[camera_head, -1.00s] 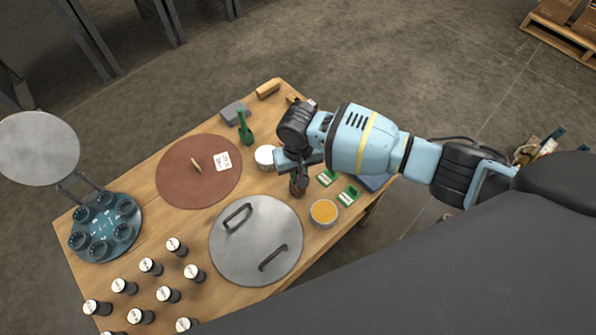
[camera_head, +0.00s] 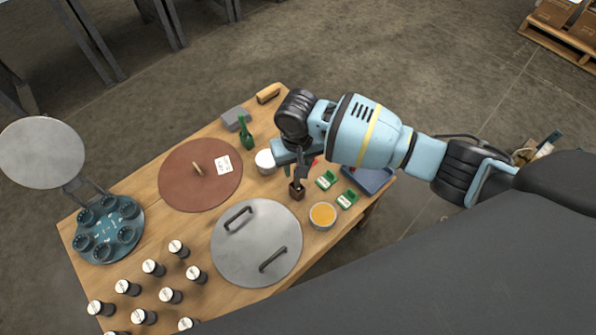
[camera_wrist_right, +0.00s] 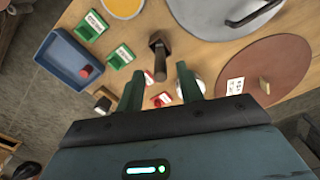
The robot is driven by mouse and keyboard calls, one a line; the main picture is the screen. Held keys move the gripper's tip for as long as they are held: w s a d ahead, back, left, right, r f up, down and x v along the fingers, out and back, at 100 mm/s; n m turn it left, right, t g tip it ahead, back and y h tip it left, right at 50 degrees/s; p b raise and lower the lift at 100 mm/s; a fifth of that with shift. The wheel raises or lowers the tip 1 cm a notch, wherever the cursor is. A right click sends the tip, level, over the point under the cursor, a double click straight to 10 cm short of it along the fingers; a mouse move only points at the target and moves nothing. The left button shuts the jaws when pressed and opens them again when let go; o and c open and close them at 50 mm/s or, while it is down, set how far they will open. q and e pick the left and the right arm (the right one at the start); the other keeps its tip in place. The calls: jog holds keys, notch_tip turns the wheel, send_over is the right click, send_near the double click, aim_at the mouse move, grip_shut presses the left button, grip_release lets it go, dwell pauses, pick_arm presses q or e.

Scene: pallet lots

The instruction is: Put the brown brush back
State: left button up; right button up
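The brown brush (camera_head: 297,192) stands on the wooden table between the round metal lid and the small green items. In the right wrist view the brown brush (camera_wrist_right: 158,45) has a dark block-like end and a handle pointing toward the camera. My right gripper (camera_head: 300,170) is above the brush. In the right wrist view my right gripper (camera_wrist_right: 159,85) has its two green fingers apart, with the handle's tip appearing in the gap between them. I cannot tell whether either finger touches it. My left gripper is not in view.
The metal lid (camera_head: 256,262) and an orange-filled bowl (camera_head: 322,215) are close to the brush. Green items (camera_head: 346,199), a blue tray (camera_wrist_right: 52,65), a white round container (camera_head: 265,161), a brown disc (camera_head: 180,185) and an upright green brush (camera_head: 246,135) surround it. Several dark jars stand front left.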

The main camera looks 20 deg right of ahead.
notch_tip(320, 180, up, 7)
jog(key=shift+f+p, duration=0.2)
jog(key=shift+p, duration=0.55)
jog(key=s+a+f+y, duration=0.1)
jog(key=s+a+f, duration=0.1)
jog(key=s+f, duration=0.3)
jog(key=s+a+f+n+t+y, duration=0.1)
jog(key=s+a+f+y, duration=0.1)
jog(key=s+f, duration=0.3)
jog(key=s+a+f+t+y, duration=0.1)
jog(key=s+a+f, duration=0.3)
jog(key=s, duration=0.4)
jog(key=shift+f+y, duration=0.45)
jog(key=shift+y, duration=0.05)
jog(key=s+d+t+h, duration=0.1)
jog(key=s+d, duration=0.3)
jog(key=s, duration=0.3)
jog(key=s+d+t+h, duration=0.1)
jog(key=s+d, duration=0.3)
jog(key=s, duration=0.4)
jog(key=s+d+n+t+h, duration=0.1)
jog(key=s+d, duration=0.3)
jog(key=s, duration=0.4)
jog(key=shift+s+r+t, duration=0.25)
jog(key=shift+r+t, duration=0.15)
jog(key=shift+t, duration=0.3)
jog(key=shift+s+d, duration=0.15)
jog(key=shift+d, duration=0.05)
